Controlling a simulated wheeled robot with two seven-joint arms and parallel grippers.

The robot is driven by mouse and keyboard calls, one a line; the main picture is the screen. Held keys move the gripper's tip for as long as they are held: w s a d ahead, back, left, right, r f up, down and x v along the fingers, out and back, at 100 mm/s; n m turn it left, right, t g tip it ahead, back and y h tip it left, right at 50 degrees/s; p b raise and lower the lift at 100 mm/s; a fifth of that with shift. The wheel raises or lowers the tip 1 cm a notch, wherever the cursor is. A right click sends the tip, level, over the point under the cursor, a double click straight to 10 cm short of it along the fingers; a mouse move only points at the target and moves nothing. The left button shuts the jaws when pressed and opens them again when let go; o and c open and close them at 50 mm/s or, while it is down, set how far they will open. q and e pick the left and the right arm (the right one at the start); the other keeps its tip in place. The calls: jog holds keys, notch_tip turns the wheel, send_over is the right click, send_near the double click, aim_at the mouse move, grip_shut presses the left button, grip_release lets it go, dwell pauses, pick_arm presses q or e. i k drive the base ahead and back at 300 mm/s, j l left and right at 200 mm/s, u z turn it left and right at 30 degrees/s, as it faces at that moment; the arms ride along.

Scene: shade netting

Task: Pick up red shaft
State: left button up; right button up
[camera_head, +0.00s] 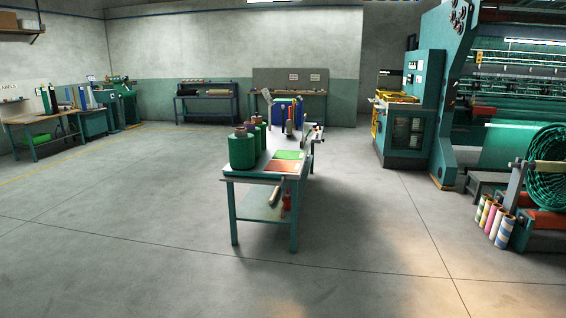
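A small red upright piece (287,201) shows under the front right edge of the worktable (240,176). It is too small to tell whether it is the red shaft. A pale rod-like piece (274,194) shows just left of it, tilted. Neither of my grippers is in view.
Green spools (241,150) stand on the left of the worktable; flat green and orange pieces (283,166) lie at its front. A large green netting machine (428,90) stands at right, with several coloured rolls (494,222) on the floor. The floor in front and left is clear.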

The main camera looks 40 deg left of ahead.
aim_at(287, 200)
jog(key=i+j+u, duration=0.15)
jog(key=i, duration=0.15)
jog(key=i+j+u, duration=0.2)
jog(key=i+u, duration=0.4)
jog(key=i, duration=5.25)
jog(key=i+u, duration=0.2)
jog(key=i, duration=0.3)
jog(key=i+l+u, duration=0.2)
jog(key=i, duration=0.25)
jog(key=i+l+u, duration=0.2)
jog(key=i, duration=0.25)
jog(key=i+l+u, duration=0.1)
jog(key=i+l, duration=0.15)
jog(key=i+l+u, duration=0.15)
jog(key=l, duration=0.2)
jog(key=i+l+u, duration=0.1)
jog(key=i+l, duration=0.15)
jog(key=i+l+u, duration=0.15)
jog(key=l, duration=0.25)
jog(key=i+l+u, duration=0.1)
jog(key=l, duration=0.3)
jog(key=i+l+u, duration=0.25)
jog(key=l, duration=0.55)
jog(key=i+l+u, duration=0.15)
jog(key=l, duration=0.25)
jog(key=i, duration=0.1)
